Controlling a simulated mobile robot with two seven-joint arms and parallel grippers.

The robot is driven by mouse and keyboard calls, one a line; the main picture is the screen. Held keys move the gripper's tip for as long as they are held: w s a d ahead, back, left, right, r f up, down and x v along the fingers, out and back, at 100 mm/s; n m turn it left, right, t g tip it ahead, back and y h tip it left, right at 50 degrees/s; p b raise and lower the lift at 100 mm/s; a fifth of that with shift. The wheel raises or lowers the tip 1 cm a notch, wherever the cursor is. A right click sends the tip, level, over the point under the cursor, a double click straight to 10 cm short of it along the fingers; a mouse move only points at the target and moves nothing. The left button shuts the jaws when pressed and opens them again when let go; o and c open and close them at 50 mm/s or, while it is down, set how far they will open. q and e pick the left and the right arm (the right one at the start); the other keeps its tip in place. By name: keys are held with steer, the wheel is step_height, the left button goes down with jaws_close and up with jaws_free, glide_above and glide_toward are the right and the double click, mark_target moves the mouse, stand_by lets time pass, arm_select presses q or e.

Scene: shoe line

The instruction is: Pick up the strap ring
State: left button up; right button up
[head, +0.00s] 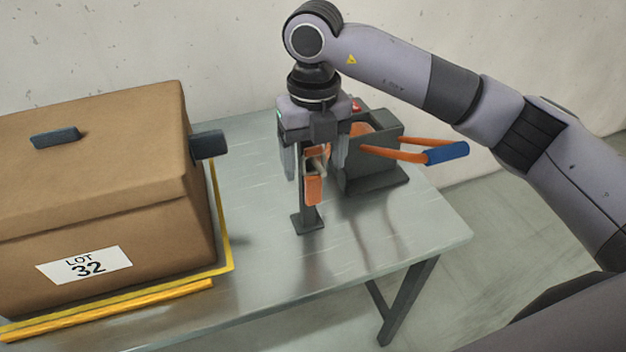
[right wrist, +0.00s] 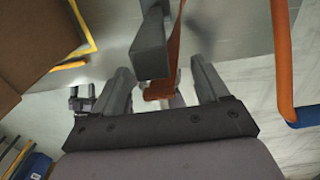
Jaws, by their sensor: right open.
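The strap ring (head: 313,190) is an orange loop hanging from the arm of a dark grey post stand (head: 307,220) on the metal table. In the right wrist view the orange strap (right wrist: 175,50) hangs beside the grey arm of the stand (right wrist: 150,48). My right gripper (head: 315,162) points down over the stand. It is open, with one finger on each side of the strap and stand arm, and the fingers stand apart from the strap. The gripper hides the upper part of the ring. My left gripper does not show in the head view.
A dark grey device (head: 372,165) with orange handles and a blue grip (head: 447,153) stands close right of my gripper. A brown box (head: 100,200) marked LOT 32 fills the left, inside yellow edging (head: 225,235). The front right of the table (head: 400,240) is clear.

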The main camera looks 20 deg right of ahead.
mark_target(313, 180)
steer(key=shift+f, duration=1.35)
steer(key=c, duration=1.2)
steer(key=shift+r, duration=0.15)
